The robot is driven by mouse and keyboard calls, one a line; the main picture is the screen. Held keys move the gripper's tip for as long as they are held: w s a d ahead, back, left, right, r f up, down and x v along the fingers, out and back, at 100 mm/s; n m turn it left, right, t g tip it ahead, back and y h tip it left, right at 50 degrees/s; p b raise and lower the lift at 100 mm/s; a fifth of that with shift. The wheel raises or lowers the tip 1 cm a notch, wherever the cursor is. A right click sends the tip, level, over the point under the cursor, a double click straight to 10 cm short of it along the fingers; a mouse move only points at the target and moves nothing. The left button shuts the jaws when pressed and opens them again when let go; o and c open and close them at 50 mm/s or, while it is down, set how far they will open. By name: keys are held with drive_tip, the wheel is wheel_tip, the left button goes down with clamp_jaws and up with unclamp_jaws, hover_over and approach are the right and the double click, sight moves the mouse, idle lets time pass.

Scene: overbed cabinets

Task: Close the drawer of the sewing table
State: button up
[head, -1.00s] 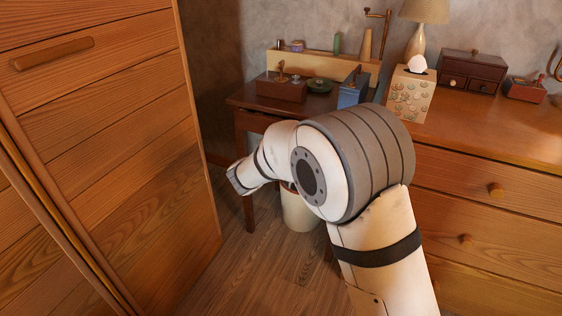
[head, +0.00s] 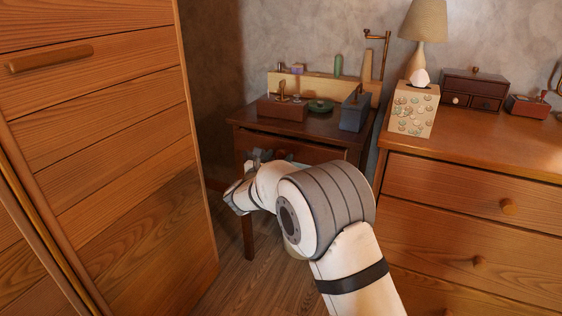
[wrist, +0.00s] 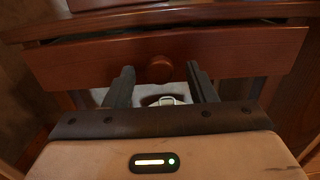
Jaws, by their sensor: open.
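The sewing table (head: 335,128) is a small dark wooden table against the wall. Its drawer (head: 318,151) is under the top, partly hidden behind my arm in the head view. In the wrist view the drawer front (wrist: 230,50) spans the picture and seems to stand out a little from under the tabletop edge, with a dark gap above it. A round wooden knob (wrist: 160,69) is at its middle. My gripper (wrist: 160,75) is open, its two dark fingers on either side of the knob and apart from it. Whether the fingertips touch the drawer front is unclear.
A tall wooden cabinet (head: 100,130) stands close at the left. A wooden dresser (head: 470,200) stands at the right, with a tissue box (head: 413,108) and a lamp on it. Small boxes and sewing things crowd the tabletop. Some floor (head: 235,285) is free below.

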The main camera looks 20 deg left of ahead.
clamp_jaws()
idle(0.5)
